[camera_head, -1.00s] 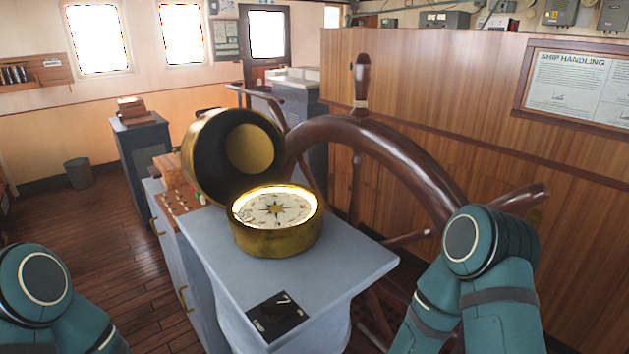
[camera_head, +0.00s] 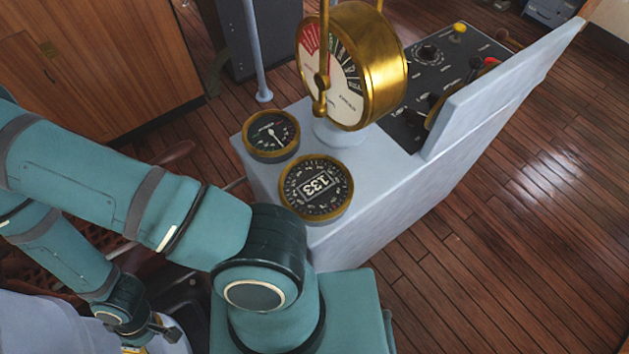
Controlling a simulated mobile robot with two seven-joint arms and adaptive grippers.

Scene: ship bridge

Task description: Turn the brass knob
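I cannot tell which part is the brass knob. A teal arm, seemingly my right one, reaches from the lower middle to the left, away from the telegraph. Its dark gripper (camera_head: 158,328) is low at the left, beside a pale round thing with a brass-coloured edge, mostly cut off. Its fingers are too small and hidden to read. My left gripper is not in view.
Two brass-rimmed gauges (camera_head: 271,135) and (camera_head: 316,187) sit on the console (camera_head: 405,190) before the telegraph. A black control panel (camera_head: 440,70) with coloured levers lies behind. Wood floor (camera_head: 530,230) is clear at the right. A wooden cabinet (camera_head: 90,70) stands at the left.

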